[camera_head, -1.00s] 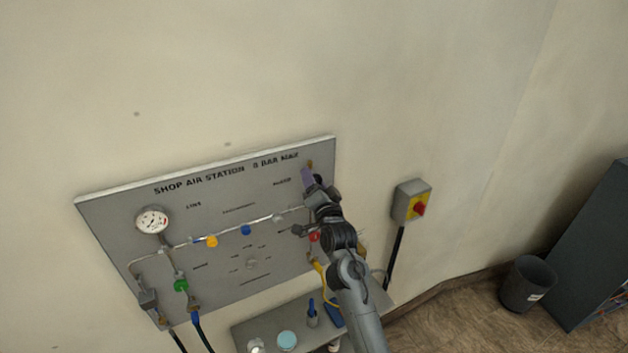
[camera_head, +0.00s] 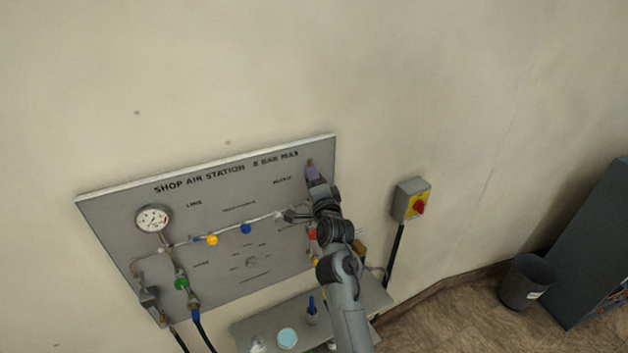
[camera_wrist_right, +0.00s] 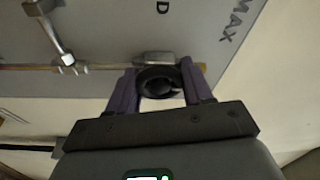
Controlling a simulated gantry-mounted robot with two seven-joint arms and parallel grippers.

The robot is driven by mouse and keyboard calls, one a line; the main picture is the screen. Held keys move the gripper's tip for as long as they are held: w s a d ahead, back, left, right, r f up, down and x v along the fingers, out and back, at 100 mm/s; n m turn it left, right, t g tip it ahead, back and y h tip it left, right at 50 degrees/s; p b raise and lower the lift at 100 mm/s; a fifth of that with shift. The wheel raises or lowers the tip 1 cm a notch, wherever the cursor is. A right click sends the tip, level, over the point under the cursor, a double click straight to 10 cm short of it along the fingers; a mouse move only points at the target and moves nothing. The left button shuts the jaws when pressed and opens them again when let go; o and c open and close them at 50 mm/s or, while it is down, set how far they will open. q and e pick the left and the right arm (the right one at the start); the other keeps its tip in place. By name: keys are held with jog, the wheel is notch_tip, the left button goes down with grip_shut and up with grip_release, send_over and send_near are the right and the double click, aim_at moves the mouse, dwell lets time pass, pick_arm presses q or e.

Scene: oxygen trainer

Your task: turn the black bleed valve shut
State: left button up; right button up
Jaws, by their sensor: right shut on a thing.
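My right gripper (camera_head: 312,172) is at the upper right corner of the grey air panel (camera_head: 225,180). In the right wrist view its two purple fingers (camera_wrist_right: 160,82) are on either side of the round black bleed valve knob (camera_wrist_right: 158,88), shut on it. Behind the knob are a silver valve body (camera_wrist_right: 155,57) and a brass end piece (camera_wrist_right: 203,67) on the pipe. In the head view the fingers and hand hide the black knob. My left gripper is not in view.
Along the panel are a gauge (camera_head: 153,218), a yellow knob (camera_head: 212,239), a blue knob (camera_head: 246,229), a green knob (camera_head: 182,284) and a red knob (camera_head: 312,235). A red-and-yellow switch box (camera_head: 411,200) hangs right of the panel. A shelf (camera_head: 372,294) stands below.

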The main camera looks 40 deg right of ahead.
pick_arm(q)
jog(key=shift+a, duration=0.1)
pick_arm(e)
jog(key=shift+f, duration=0.15)
jog(key=o, duration=1)
jog(key=shift+s, duration=0.1)
